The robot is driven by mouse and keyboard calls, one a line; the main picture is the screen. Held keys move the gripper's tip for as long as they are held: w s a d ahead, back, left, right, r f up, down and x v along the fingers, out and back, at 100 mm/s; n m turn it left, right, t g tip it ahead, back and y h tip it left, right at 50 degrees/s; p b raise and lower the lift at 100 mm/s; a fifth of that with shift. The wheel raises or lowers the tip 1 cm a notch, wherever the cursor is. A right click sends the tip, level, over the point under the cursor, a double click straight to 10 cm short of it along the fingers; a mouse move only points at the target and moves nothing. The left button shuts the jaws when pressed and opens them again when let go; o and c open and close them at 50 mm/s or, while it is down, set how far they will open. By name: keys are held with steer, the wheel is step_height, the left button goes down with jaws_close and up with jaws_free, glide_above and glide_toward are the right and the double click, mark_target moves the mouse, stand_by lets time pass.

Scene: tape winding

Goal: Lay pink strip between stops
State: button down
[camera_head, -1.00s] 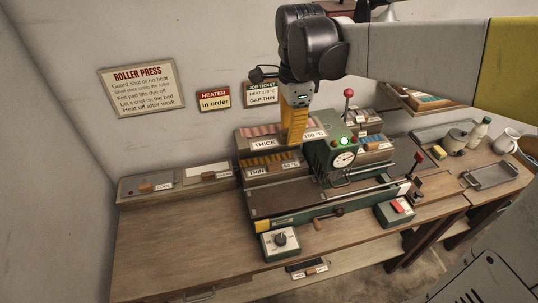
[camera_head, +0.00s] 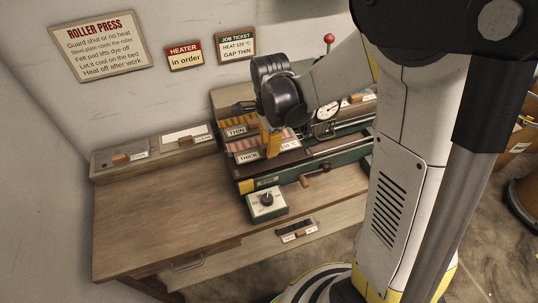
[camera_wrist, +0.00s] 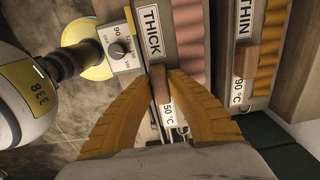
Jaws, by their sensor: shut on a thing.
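The pink strip (camera_head: 243,146) is ridged, on a dark holder labelled THICK and 150 °C. It lies along the front of the press bed (camera_head: 262,182), in front of the THIN strip (camera_head: 262,131); I cannot tell whether it touches the bed. In the wrist view the pink ridges (camera_wrist: 190,45) run beside the THICK label. My gripper (camera_head: 271,147) points down at the strip's middle. In the wrist view its yellow fingers (camera_wrist: 165,80) are shut on the strip's brown handle (camera_wrist: 162,88). The stops cannot be made out.
The press gauge (camera_head: 327,111) and a red-knobbed lever (camera_head: 329,39) stand just right of my gripper. A dial box (camera_head: 267,203) sits at the bed's front left corner. The bench (camera_head: 160,215) is bare at front left.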

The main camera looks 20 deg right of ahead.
mark_target(269, 162)
steer(key=shift+f+b, duration=0.45)
steer(key=shift+f, duration=1.25)
steer(key=shift+f, duration=0.1)
steer(key=shift+f+b, duration=0.3)
steer(key=shift+b, duration=0.05)
steer(key=c, duration=1.4)
jaws_free()
steer(key=shift+c, duration=0.2)
steer(key=shift+r, duration=0.1)
